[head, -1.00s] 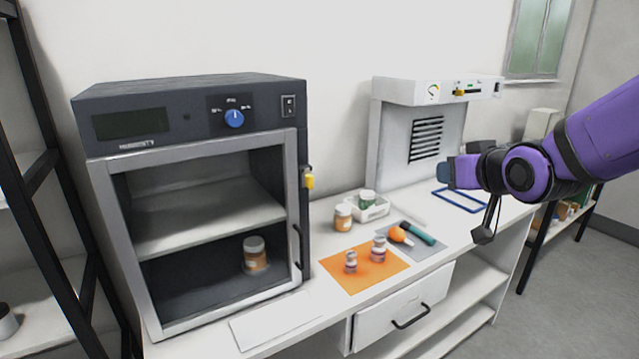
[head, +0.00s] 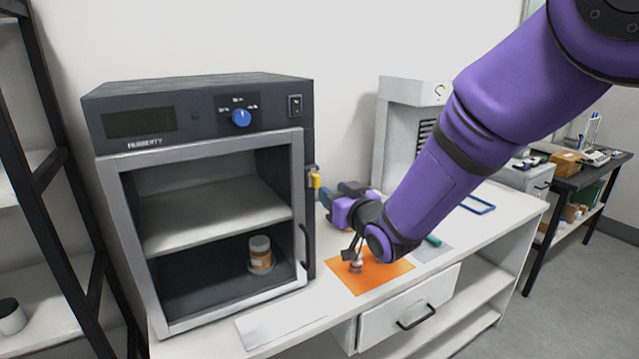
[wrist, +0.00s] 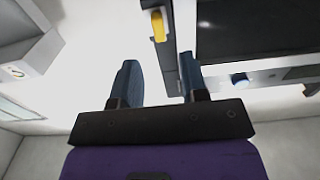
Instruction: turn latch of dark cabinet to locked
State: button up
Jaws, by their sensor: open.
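The dark cabinet (head: 200,95) stands at the left of the table, with a pale-framed door (head: 215,232) on its front. The latch is a small yellow lever (head: 315,181) on the cabinet's right side, near the front edge; it looks roughly upright. In the wrist view the yellow lever (wrist: 158,25) shows beyond the fingertips, between their lines. My gripper (head: 338,193) is open and empty, just right of the latch and apart from it. Its two blue fingers (wrist: 158,64) show spread in the wrist view, the right one close to the cabinet's side.
A bottle (head: 260,254) stands inside the cabinet. An orange mat (head: 385,277) with a small vial (head: 356,264) lies below my arm. A white instrument (head: 400,92) stands behind my arm. A black rack (head: 50,180) is at far left. My arm hides the table's middle.

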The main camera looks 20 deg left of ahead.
aim_at(318, 182)
jog(key=x, duration=0.7)
jog(key=shift+d, duration=0.1)
jog(key=shift+c, duration=0.2)
grip_shut()
